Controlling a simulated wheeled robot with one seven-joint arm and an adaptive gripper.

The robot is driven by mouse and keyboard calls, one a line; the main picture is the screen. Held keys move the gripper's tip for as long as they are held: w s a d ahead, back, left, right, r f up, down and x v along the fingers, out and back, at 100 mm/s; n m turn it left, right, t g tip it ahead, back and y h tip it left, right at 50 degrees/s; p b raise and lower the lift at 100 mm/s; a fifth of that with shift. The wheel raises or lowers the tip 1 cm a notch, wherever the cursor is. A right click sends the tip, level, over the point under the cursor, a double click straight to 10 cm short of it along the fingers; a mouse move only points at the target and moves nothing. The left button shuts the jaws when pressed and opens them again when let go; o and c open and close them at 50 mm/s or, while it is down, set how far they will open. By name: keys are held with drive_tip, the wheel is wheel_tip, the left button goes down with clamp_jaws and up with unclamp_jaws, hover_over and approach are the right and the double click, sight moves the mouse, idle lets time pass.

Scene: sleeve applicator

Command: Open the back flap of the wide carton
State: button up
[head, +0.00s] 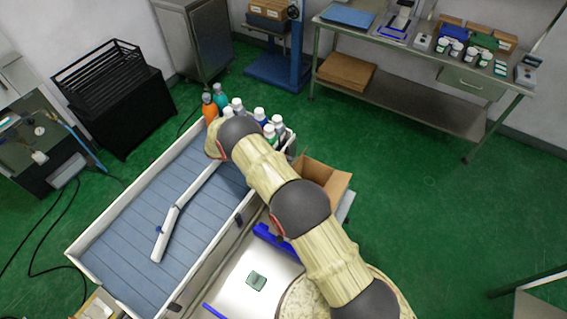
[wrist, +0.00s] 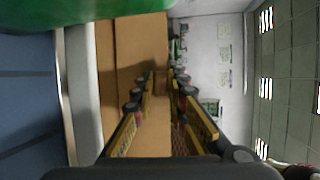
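An open brown carton (head: 327,176) stands just right of the conveyor in the head view. My arm hides much of it, so I cannot tell which flap is at its back. In the wrist view brown cardboard (wrist: 133,55) fills the space left of and between my fingers, and its straight edge runs close to the fingertips. My gripper (wrist: 163,75) is open, with a gap between its yellow-padded fingers. I cannot tell whether the fingers touch the cardboard. The head view does not show the fingers.
A blue-slatted conveyor (head: 150,215) with white side walls lies left of my arm. A white angled guide bar (head: 165,232) crosses it. Several bottles (head: 238,105) stand at its far end. A steel bench (head: 420,62) stands at the back right.

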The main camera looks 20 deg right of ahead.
drive_tip(key=o, duration=0.4)
drive_tip(key=shift+o, duration=0.2)
drive_tip(key=shift+v, duration=3.75)
